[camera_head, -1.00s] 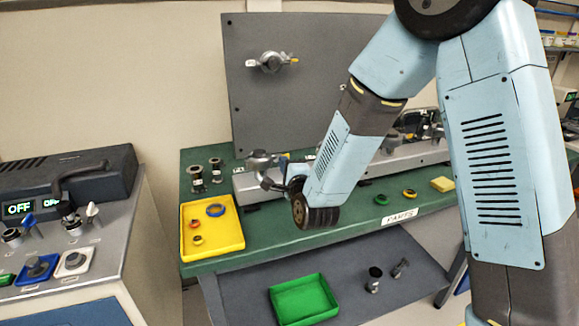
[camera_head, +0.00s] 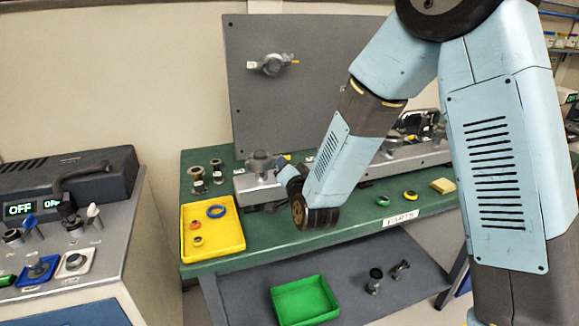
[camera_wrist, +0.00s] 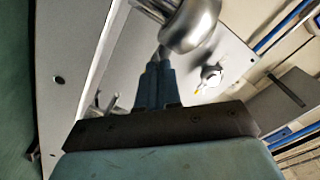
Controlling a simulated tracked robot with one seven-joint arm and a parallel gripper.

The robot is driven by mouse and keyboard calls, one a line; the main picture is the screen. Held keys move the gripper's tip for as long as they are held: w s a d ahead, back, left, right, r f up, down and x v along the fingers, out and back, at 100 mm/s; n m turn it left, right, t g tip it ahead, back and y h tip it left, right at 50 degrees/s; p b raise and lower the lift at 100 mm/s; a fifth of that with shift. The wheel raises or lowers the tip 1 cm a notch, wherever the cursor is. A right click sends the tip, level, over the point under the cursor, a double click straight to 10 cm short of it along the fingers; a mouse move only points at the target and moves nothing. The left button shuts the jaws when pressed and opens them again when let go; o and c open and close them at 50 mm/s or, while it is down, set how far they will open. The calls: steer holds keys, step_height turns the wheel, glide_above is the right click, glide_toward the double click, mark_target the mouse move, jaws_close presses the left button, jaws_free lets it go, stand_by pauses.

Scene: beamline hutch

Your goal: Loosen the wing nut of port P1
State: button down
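In the head view, port P1 appears to be the grey metal fitting (camera_head: 260,163) at the left end of the long metal rail. My gripper (camera_head: 284,161) is beside its right side, mostly hidden by my forearm and wrist. In the wrist view, the two dark fingers of my gripper (camera_wrist: 158,66) are close together, side by side. Their tips are at a small silver piece just below a rounded shiny metal body (camera_wrist: 190,25). I cannot make out the wing nut clearly, nor whether the fingers hold it.
A yellow tray (camera_head: 231,242) with rings sits at the green bench's (camera_head: 255,256) left front. A grey upright panel (camera_head: 300,110) with a valve stands behind. A green tray (camera_head: 327,311) is on the lower shelf. A control console (camera_head: 125,235) stands at left.

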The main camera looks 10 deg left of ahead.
steer(key=shift+f+n, duration=0.1)
steer(key=shift+n, duration=4)
steer(key=c, duration=1.3)
jaws_free()
steer(key=shift+a, duration=0.1)
